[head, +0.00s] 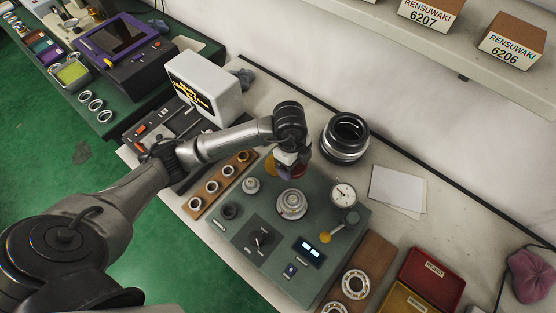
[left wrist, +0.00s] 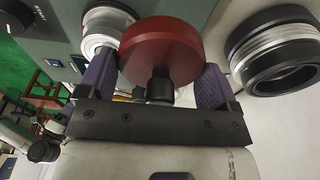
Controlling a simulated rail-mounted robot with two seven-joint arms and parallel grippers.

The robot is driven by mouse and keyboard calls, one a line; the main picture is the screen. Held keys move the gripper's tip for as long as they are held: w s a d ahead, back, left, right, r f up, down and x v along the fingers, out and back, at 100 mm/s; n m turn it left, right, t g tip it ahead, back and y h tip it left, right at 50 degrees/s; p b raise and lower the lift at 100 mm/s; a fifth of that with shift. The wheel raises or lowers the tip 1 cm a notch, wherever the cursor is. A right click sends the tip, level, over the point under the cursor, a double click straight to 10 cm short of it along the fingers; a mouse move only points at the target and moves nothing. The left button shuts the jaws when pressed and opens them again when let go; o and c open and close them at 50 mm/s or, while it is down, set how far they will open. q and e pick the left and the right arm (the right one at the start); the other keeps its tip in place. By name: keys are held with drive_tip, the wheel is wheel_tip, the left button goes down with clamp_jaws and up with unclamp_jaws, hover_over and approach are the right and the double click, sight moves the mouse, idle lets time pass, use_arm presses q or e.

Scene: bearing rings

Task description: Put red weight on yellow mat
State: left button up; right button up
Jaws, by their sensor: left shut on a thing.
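The red weight (left wrist: 165,45) is a thick red disc with a dark knob, seen large in the left wrist view. My left gripper (left wrist: 158,88) is shut on it, with purple finger pads on either side. In the head view my left gripper (head: 289,168) is over the back part of the grey-green test device (head: 262,211), and mostly hides the weight. A small orange-yellow patch (head: 298,170) shows beside the fingers there. It may be the yellow mat, but it is largely covered and I cannot tell whether the weight touches it. My right gripper is not in view.
A silver spindle (head: 291,204) and a dial gauge (head: 343,194) stand on the device close to the gripper. A large black-and-silver ring stack (head: 345,138) stands behind right. A wooden ring holder (head: 219,184) is to the left. Red (head: 432,279) and yellow (head: 402,301) trays lie front right.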

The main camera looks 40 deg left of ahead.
use_arm(q)
drive_tip(key=a+f, duration=0.1)
drive_tip(key=a, duration=0.1)
drive_tip(key=a+f, duration=0.1)
drive_tip(key=a, duration=0.1)
drive_tip(key=a+f, duration=0.2)
drive_tip(key=shift+w+a+b, duration=0.3)
drive_tip(key=shift+w+a, duration=0.05)
drive_tip(key=shift+w, duration=0.05)
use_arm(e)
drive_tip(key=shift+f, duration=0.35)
use_arm(q)
drive_tip(key=shift+f, duration=2)
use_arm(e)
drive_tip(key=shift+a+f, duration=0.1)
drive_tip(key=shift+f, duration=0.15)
use_arm(q)
drive_tip(key=shift+f+b, duration=0.1)
drive_tip(key=shift+b, duration=0.2)
drive_tip(key=shift+f, duration=0.25)
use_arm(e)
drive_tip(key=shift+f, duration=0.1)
use_arm(q)
drive_tip(key=o, duration=1.1)
drive_tip(key=shift+o, duration=0.2)
drive_tip(key=shift+r, duration=0.1)
